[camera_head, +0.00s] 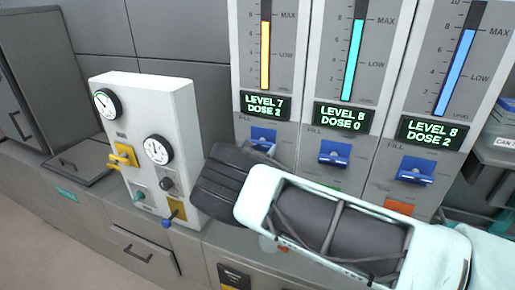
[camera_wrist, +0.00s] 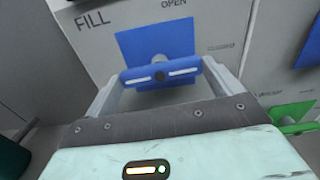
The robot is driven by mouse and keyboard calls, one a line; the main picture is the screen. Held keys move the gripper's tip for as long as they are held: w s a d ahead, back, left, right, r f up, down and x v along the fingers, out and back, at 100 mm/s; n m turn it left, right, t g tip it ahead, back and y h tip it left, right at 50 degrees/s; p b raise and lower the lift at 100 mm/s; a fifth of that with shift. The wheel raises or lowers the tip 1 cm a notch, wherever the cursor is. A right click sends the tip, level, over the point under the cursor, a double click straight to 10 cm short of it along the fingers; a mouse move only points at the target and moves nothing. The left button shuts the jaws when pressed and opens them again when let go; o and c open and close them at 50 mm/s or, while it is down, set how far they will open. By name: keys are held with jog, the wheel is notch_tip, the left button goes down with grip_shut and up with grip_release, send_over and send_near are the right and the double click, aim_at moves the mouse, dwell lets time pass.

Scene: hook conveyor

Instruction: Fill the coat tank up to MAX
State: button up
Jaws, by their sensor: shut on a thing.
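Three gauges stand in a row: yellow (camera_head: 265,55) reading LEVEL 7 DOSE 2, cyan (camera_head: 354,60) reading LEVEL 8 DOSE 0, and blue (camera_head: 456,70) reading LEVEL 8 DOSE 2. No legible label says which is the coat tank. The yellow column ends slightly under its MAX mark. My gripper (camera_wrist: 160,80) is shut on the blue fill handle (camera_wrist: 158,72) under the yellow gauge, with one finger at each end of its bar. FILL and OPEN are printed beside it. That handle (camera_head: 263,137) is partly hidden by my arm in the head view.
Blue fill handles sit under the cyan (camera_head: 335,153) and blue (camera_head: 416,171) gauges. A white box (camera_head: 150,135) with dials and a yellow valve (camera_head: 123,155) stands close on the left. A green part (camera_wrist: 290,120) lies low right in the wrist view.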

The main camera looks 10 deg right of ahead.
jog(key=shift+n, duration=0.3)
jog(key=shift+f+n+b, duration=0.1)
jog(key=shift+n+b, duration=1.1)
jog(key=shift+b, duration=0.05)
jog(key=shift+n+b, duration=0.8)
jog(key=shift+n, duration=1.3)
jog(key=shift+r, duration=0.2)
jog(key=o, duration=0.7)
jog(key=shift+s+a+f, duration=0.15)
jog(key=shift+s+a, duration=0.2)
jog(key=b+v, duration=0.5)
jog(key=v, duration=1.1)
jog(key=shift+s+b, duration=0.25)
jog(key=shift+b, duration=0.1)
